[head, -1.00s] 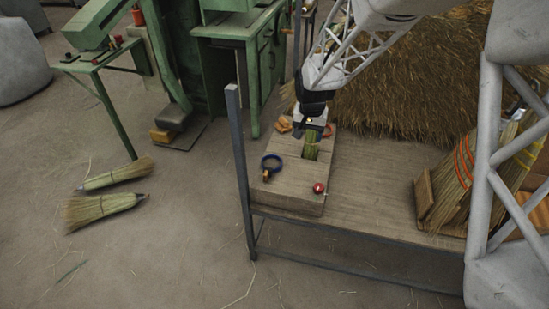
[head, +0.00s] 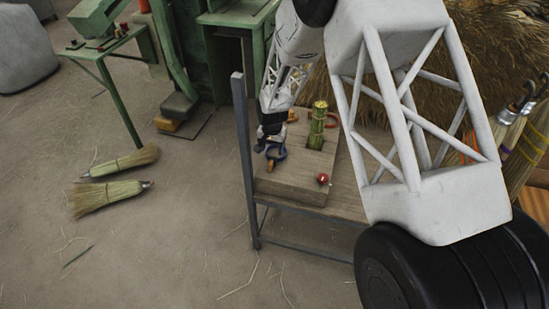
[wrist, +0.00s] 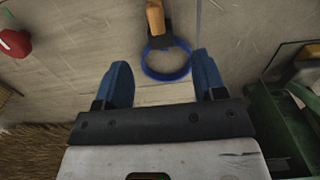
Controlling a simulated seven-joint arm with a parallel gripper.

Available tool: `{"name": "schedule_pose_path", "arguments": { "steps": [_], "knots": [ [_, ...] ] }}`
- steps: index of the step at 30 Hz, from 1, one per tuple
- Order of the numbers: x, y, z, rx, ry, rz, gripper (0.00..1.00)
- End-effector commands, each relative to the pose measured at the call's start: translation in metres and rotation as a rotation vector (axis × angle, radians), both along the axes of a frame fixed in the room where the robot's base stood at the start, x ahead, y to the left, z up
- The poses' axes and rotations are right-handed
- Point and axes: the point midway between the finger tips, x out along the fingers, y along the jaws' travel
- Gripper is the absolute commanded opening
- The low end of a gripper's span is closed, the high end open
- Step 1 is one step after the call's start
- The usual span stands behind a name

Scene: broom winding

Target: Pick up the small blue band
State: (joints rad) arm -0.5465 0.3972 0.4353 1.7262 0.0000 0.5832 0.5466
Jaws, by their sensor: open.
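The small blue band (head: 276,152) is a ring near the left edge of the wooden block (head: 300,181). In the wrist view the blue band (wrist: 166,74) shows as a ring with a dark clasp and an orange-brown tab at its far side. My gripper (head: 269,146) is over the band in the head view and partly covers it. In the wrist view my gripper (wrist: 164,84) has its two blue fingers apart, with the band's ring between and just beyond the tips. Nothing is held. The exact height above the band cannot be told.
A bundle of green-yellow straw (head: 318,126) stands upright in the block. A grey post (head: 243,155) rises close left of the block.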

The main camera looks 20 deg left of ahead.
Motion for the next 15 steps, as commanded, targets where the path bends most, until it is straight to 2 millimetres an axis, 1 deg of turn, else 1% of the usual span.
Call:
{"name": "schedule_pose_path", "arguments": {
  "steps": [9,15],
  "knots": [
    [0.000,0.000,-0.001,0.000,0.000,0.000,0.64],
    [0.000,-0.001,-0.014,-0.001,0.001,0.000,0.64]
  ]
}}
